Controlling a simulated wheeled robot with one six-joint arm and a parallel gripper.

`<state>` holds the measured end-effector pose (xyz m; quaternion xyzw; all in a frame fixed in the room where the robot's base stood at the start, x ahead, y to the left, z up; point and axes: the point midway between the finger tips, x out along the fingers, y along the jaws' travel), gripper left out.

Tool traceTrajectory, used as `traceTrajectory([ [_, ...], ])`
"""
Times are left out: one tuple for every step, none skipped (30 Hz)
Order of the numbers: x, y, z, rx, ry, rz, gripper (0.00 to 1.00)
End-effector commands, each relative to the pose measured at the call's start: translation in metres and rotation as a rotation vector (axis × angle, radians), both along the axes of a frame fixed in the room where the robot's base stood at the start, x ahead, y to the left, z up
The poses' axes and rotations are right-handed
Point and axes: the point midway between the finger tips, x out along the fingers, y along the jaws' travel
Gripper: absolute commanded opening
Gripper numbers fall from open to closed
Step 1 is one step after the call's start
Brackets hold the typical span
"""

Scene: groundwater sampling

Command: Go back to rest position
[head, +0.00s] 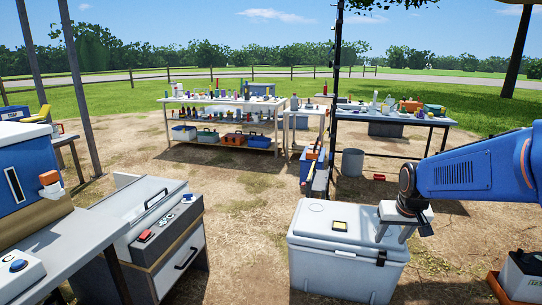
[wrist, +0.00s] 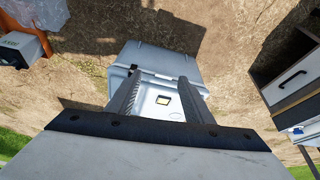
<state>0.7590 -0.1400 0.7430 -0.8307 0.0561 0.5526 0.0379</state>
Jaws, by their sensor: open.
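My gripper (head: 400,232) is open and empty at the end of the blue arm, at the right of the head view. It hangs over the right part of a closed white cooler (head: 335,262). In the wrist view the two fingers of my gripper (wrist: 160,78) stand apart with nothing between them, and the cooler (wrist: 150,58) lies beyond them. A small yellow-and-black square (head: 340,226) sits on the cooler lid and also shows between the fingers in the wrist view (wrist: 163,100). I cannot tell the exact gap between fingertips and lid.
A grey cabinet (head: 178,262) and a bench with a blue box (head: 28,175) stand at left. Tables of bottles (head: 225,101) and tools (head: 400,117) stand behind. A grey bucket (head: 352,163) is on the ground. A white-and-black box (head: 522,277) is at lower right. Bare dirt lies between.

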Motion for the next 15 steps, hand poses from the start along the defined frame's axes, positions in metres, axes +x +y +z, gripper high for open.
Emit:
traceTrajectory([
  [-0.016,0.007,0.007,-0.001,-0.005,0.009,0.47],
  [-0.024,0.010,0.011,-0.001,-0.007,0.013,0.47],
  [-0.036,0.014,0.014,-0.001,-0.007,0.019,0.47],
  [-0.045,0.017,0.017,-0.001,-0.007,0.024,0.47],
  [-0.053,0.021,0.020,-0.001,-0.009,0.028,0.47],
  [-0.065,0.025,0.022,-0.002,-0.009,0.035,0.47],
  [-0.074,0.028,0.024,-0.001,-0.009,0.039,0.47],
  [-0.082,0.030,0.026,-0.002,-0.011,0.043,0.47],
  [-0.094,0.034,0.028,-0.002,-0.010,0.048,0.47],
  [-0.103,0.036,0.029,-0.002,-0.011,0.053,0.47],
  [-0.112,0.039,0.031,-0.002,-0.012,0.058,0.47],
  [-0.124,0.042,0.032,-0.002,-0.012,0.064,0.47],
  [-0.132,0.045,0.032,-0.002,-0.012,0.068,0.47],
  [-0.141,0.047,0.033,-0.003,-0.014,0.072,0.47],
  [-0.153,0.049,0.034,-0.002,-0.014,0.078,0.47],
])
